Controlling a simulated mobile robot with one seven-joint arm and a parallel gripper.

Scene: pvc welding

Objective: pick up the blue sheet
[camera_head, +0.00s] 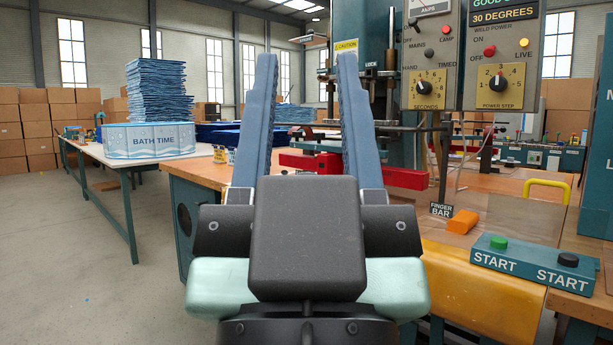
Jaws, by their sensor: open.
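My gripper (307,62) fills the middle of the view, with its two long blue-grey fingers pointing away. The fingers are wide apart and nothing shows between them but the background. A tall, uneven stack of blue sheets (158,92) rises above a "BATH TIME" box front (150,141) on the table at the left. A second stack of blue sheets (294,113) shows farther back, partly hidden by the left finger. Both stacks are well beyond and apart from my gripper. I cannot tell which sheet is the task's.
A long table (100,157) stands at the left. A wooden workbench (196,170) and a welding machine with a control panel (475,55) stand ahead and right. A START button box (533,263) sits near right. Bare floor (70,260) is open at the left.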

